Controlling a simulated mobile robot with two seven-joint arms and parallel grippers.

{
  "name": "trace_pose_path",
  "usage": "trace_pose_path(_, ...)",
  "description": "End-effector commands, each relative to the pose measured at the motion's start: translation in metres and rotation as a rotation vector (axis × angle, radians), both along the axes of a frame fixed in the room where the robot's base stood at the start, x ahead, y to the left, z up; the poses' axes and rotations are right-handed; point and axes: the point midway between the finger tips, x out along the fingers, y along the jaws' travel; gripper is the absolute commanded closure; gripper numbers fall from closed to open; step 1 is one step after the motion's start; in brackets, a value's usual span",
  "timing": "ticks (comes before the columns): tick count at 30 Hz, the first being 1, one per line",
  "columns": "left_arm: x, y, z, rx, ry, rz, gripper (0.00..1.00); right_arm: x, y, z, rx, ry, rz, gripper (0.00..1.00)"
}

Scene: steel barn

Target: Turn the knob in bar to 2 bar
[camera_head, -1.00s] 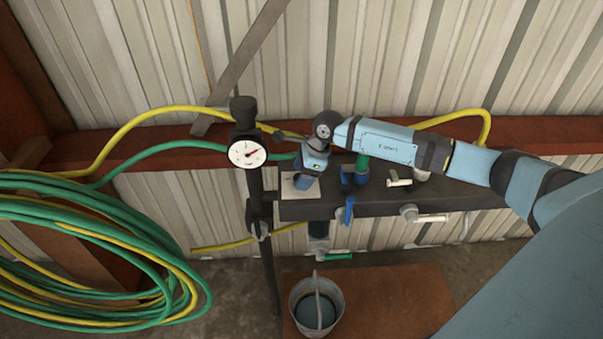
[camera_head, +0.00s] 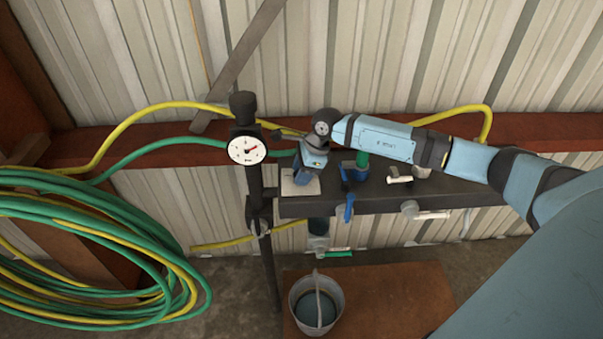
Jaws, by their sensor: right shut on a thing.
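A blue knob (camera_head: 302,178) sits over a pale plate (camera_head: 300,189) at the left end of the dark bench. My right gripper (camera_head: 304,170) comes down on it from above and is shut on it; the wrist hides much of the knob. A round white pressure gauge (camera_head: 247,151) with a red needle stands to the left on a black post. Its needle points to the right; the numbers are too small to read. My left gripper is not in view.
The dark bench (camera_head: 385,200) also carries blue-handled (camera_head: 349,208) and white-handled (camera_head: 432,215) valves. A metal bucket (camera_head: 298,308) stands below. Coiled green and yellow hoses (camera_head: 95,255) hang at the left, and a yellow hose (camera_head: 165,106) runs along the wall.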

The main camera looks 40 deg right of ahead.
Motion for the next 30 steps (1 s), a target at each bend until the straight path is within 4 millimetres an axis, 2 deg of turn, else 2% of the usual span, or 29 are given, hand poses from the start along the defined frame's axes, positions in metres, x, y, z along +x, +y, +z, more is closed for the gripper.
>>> trace_pose_path(12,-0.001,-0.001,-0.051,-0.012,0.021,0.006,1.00,0.003,-0.001,-0.005,0.000,-0.005,0.321,0.82)
trace_pose_path(26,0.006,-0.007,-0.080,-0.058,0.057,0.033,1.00,0.004,-0.001,-0.003,0.001,-0.004,0.713,0.82)
trace_pose_path(30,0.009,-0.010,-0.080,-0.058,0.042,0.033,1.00,0.004,-0.001,-0.002,0.000,-0.004,0.792,0.82)
